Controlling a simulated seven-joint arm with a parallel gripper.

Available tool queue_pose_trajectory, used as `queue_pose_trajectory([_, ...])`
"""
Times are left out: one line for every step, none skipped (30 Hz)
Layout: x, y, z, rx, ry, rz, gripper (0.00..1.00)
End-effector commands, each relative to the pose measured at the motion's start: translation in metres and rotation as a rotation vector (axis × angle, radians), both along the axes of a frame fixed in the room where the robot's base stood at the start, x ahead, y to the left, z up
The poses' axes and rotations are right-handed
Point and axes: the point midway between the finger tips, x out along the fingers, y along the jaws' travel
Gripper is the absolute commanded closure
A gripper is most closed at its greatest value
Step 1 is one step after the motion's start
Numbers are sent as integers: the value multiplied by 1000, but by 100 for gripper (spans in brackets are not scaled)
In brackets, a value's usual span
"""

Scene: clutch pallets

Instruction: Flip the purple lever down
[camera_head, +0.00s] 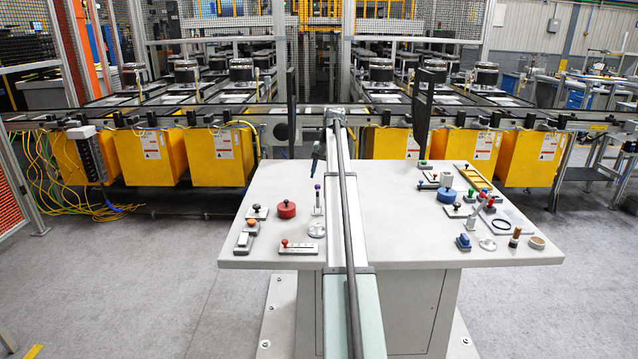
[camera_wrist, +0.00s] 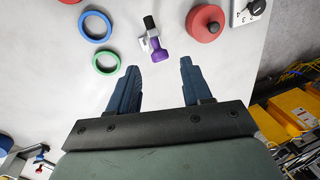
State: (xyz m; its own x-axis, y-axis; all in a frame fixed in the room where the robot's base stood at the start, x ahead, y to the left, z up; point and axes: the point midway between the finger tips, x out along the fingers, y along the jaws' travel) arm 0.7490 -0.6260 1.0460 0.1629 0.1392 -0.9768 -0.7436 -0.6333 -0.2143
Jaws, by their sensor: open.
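The purple lever (camera_head: 318,188) stands upright on the left half of the table, its purple tip on top of a pale stem. In the wrist view the purple lever (camera_wrist: 159,53) shows its purple end, beside a pale bracket and a black part. My gripper (camera_wrist: 159,66) is open and empty, its two dark blue fingers apart. The lever lies just beyond the fingertips, roughly in line with the gap, and no contact shows. In the head view one dark finger of my gripper (camera_head: 318,151) shows above and behind the lever; the rest is hidden by my arm.
A red round knob (camera_head: 286,210) stands left of the lever; it also shows in the wrist view (camera_wrist: 206,23). A plate with a red-topped control (camera_head: 298,248) lies in front. A blue ring (camera_wrist: 95,26) and a green ring (camera_wrist: 106,62) lie flat nearby. Several controls crowd the table's right side.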

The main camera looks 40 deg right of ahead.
Motion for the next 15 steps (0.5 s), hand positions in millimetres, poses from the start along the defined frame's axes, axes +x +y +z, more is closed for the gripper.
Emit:
queue_pose_trajectory([1, 2, -8, 1, 1, 0, 51])
queue_pose_trajectory([1, 2, -12, 1, 1, 0, 51])
queue_pose_trajectory([2, 3, -17, 1, 1, 0, 51])
queue_pose_trajectory([3, 3, -20, 0, 0, 0, 51])
queue_pose_trajectory([3, 4, -23, 0, 0, 0, 51])
queue_pose_trajectory([4, 4, -26, 0, 0, 0, 51])
queue_pose_trajectory([4, 4, -29, 0, 0, 0, 51])
queue_pose_trajectory([5, 5, -30, 0, 0, 0, 51])
queue_pose_trajectory([5, 5, -32, 0, 0, 0, 51])
queue_pose_trajectory([5, 5, -34, 0, 0, 0, 51])
queue_pose_trajectory([5, 5, -35, 0, 0, 0, 51])
queue_pose_trajectory([6, 5, -36, 0, 0, 0, 51])
queue_pose_trajectory([6, 5, -36, -1, -1, 0, 51])
queue_pose_trajectory([6, 5, -37, -1, -1, 0, 51])
queue_pose_trajectory([6, 5, -37, -1, -1, 0, 51])
